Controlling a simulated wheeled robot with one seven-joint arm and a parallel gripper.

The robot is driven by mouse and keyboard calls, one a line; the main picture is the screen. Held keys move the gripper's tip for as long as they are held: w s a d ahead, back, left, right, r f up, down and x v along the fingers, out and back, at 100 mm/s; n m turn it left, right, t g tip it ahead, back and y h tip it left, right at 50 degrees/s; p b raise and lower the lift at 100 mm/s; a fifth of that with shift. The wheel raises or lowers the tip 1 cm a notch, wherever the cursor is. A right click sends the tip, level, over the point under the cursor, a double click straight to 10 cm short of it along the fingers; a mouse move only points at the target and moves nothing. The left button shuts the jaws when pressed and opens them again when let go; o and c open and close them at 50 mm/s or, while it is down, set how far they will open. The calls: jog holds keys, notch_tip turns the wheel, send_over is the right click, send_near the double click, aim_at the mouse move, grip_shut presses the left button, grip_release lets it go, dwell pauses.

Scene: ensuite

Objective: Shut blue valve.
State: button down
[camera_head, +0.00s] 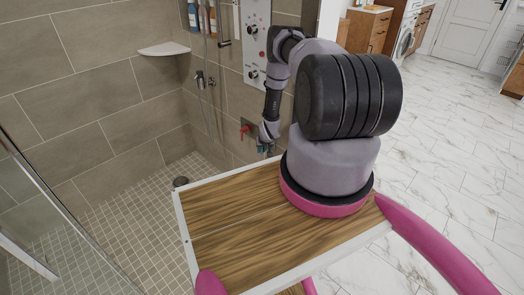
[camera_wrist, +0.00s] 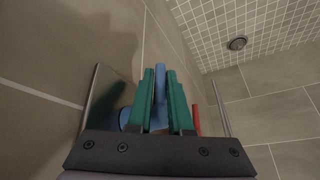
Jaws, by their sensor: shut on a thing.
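The blue valve (camera_wrist: 160,84) shows in the wrist view, its handle standing between the two teal fingers of my gripper (camera_wrist: 161,100). The fingers are shut on this handle. A round blue part of the valve is partly visible left of the fingers. In the head view my gripper (camera_head: 266,148) is low at the shower wall, beside the red valve (camera_head: 244,131). The blue valve is mostly hidden there by my gripper and arm. The red valve (camera_wrist: 196,120) also shows just right of the fingers in the wrist view.
A shower panel with knobs (camera_head: 256,45) is on the wall above my gripper. A hand shower (camera_head: 203,80) hangs left of it, and a corner shelf (camera_head: 164,49) is further left. A drain (camera_wrist: 237,43) shows in the wrist view.

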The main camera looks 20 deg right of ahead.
jog(key=shift+w+r, duration=0.35)
jog(key=shift+w, duration=0.2)
jog(key=c, duration=0.8)
grip_release()
jog(key=shift+c, duration=0.2)
jog(key=shift+s, duration=0.15)
jog(key=shift+s+r, duration=0.2)
jog(key=shift+r, duration=0.05)
jog(key=v, duration=1)
jog(key=shift+s, duration=0.1)
